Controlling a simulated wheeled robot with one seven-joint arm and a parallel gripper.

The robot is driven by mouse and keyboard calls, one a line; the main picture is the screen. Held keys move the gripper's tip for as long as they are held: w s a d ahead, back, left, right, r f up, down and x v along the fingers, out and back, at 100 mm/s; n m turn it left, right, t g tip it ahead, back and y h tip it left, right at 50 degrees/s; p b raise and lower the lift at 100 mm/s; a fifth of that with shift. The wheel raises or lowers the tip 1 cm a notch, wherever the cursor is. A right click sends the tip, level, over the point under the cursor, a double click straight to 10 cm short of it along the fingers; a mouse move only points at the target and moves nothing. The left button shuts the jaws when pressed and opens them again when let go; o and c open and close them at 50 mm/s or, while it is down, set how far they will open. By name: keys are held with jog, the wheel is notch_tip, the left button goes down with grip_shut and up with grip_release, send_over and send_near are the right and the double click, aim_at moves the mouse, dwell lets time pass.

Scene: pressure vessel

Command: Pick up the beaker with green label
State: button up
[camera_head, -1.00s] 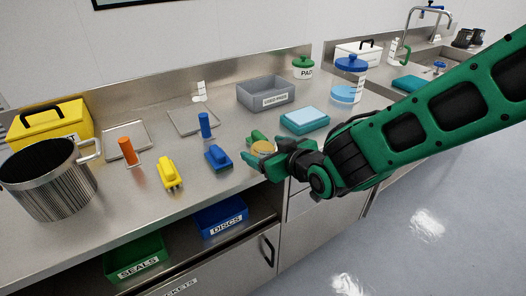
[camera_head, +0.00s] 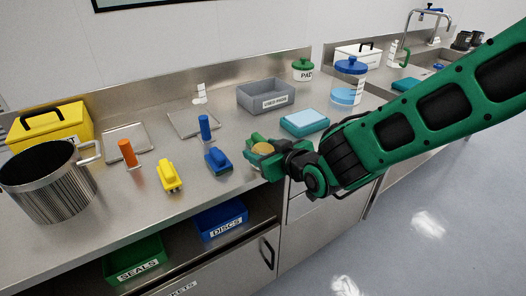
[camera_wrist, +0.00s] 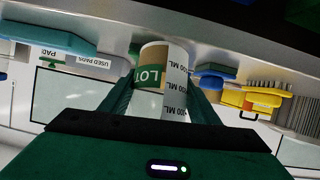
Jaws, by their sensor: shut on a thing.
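The beaker shows in the wrist view (camera_wrist: 153,52) with a green label reading LOT and a white ML scale strip, its contents tan. In the head view the beaker (camera_head: 263,149) is mostly hidden by my gripper; only its tan round top shows clearly. My gripper (camera_head: 262,156) is at the front edge of the steel counter. Its green fingers lie on both sides of the beaker and are shut on it, as also seen in the wrist view (camera_wrist: 163,95). I cannot tell whether the beaker's base touches the counter.
A blue clamp-like block (camera_head: 218,161) and a yellow one (camera_head: 169,176) stand to the left. A teal-and-blue pad box (camera_head: 304,122) lies behind right, and a grey USED PADS bin (camera_head: 266,96) behind. A large steel pot (camera_head: 48,185) is far left. Open floor lies right.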

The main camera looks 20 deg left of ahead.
aim_at(256, 137)
jog(key=shift+r, duration=0.6)
jog(key=r, duration=0.1)
jog(key=s+r, duration=0.1)
jog(key=r, duration=0.1)
jog(key=shift+a+r, duration=0.1)
jog(key=shift+r, duration=0.1)
jog(key=s+a+r, duration=0.1)
jog(key=s+r, duration=0.5)
jog(key=s, duration=0.4)
jog(key=shift+s+a, duration=0.2)
jog(key=shift+s, duration=0.1)
jog(key=shift+r, duration=0.1)
